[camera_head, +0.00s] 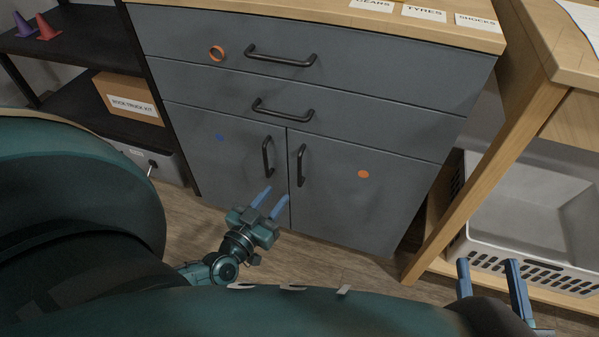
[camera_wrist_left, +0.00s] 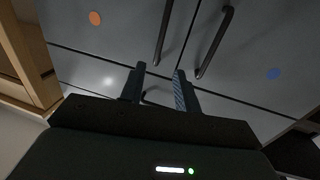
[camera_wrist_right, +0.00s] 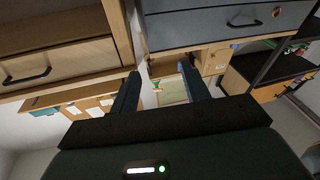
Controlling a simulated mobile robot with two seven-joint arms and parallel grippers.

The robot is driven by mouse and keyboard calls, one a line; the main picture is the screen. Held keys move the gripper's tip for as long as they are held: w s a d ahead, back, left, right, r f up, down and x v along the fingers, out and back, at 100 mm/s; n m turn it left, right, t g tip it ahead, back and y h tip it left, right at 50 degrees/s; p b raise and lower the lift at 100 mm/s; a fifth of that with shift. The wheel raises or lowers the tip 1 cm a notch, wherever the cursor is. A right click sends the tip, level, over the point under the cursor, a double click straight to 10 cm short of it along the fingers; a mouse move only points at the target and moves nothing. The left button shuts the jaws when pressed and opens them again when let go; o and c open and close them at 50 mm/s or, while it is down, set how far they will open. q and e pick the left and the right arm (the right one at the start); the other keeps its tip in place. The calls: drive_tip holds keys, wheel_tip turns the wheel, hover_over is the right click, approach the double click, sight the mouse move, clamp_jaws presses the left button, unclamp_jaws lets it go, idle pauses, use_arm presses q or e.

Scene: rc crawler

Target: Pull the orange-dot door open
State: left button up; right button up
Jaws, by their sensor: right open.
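The orange-dot door (camera_head: 345,205) is the right lower door of the grey cabinet and is shut, its face flush with the blue-dot door (camera_head: 220,165) on its left. Its orange dot (camera_head: 363,174) also shows in the left wrist view (camera_wrist_left: 95,18). Its black bar handle (camera_head: 301,165) stands upright near the middle seam; it is in the left wrist view too (camera_wrist_left: 163,30). My left gripper (camera_head: 272,196) is open and empty, in front of the doors and below both handles, apart from them. My right gripper (camera_head: 488,264) is open and empty at the lower right, away from the door.
Two drawers with black handles (camera_head: 281,57) are above the doors, shut. The blue-dot door's handle (camera_head: 267,157) is close beside the orange-dot door's handle. A wooden bench leg (camera_head: 480,185) and a grey crate (camera_head: 535,252) stand to the right. Bare floor (camera_head: 340,265) lies before the cabinet.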

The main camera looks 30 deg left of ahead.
use_arm(q)
drive_tip(key=w+b, duration=0.2)
drive_tip(key=w, duration=0.8)
drive_tip(key=shift+w+a+b, duration=0.15)
drive_tip(key=shift+w+b, duration=0.15)
drive_tip(key=shift+b, duration=0.1)
drive_tip(key=shift+c, duration=0.5)
clamp_jaws()
